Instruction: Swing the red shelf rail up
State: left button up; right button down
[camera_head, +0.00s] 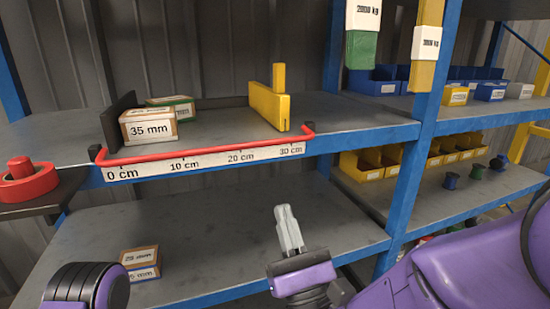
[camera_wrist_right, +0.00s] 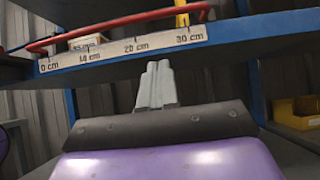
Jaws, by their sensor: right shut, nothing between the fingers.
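The red shelf rail (camera_head: 200,152) runs along the front edge of the upper shelf, just above the ruler strip, between two dark end brackets. It also shows in the right wrist view (camera_wrist_right: 120,25), above and beyond the fingers. My right gripper (camera_head: 287,213) is shut and empty, with its grey fingers pointing up. In the head view it appears below the right part of the rail, in front of the lower shelf, apart from the rail. Its fingers show in the right wrist view (camera_wrist_right: 158,75), below the ruler strip. A purple part of my left arm is at the bottom left; its fingers are not visible.
Behind the rail stand a box marked 35 mm (camera_head: 148,126), a second box (camera_head: 172,107) and a yellow block (camera_head: 269,106). A blue upright (camera_head: 408,165) stands at right. A red round object (camera_head: 27,181) sits at left.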

jog(key=w+a+r+p, duration=0.1)
jog(key=w+r+p, duration=0.1)
jog(key=w+r, duration=0.3)
jog(key=shift+a+r, duration=0.3)
jog(key=shift+r, duration=1.15)
jog(key=shift+w+p, duration=0.1)
jog(key=shift+p, duration=0.2)
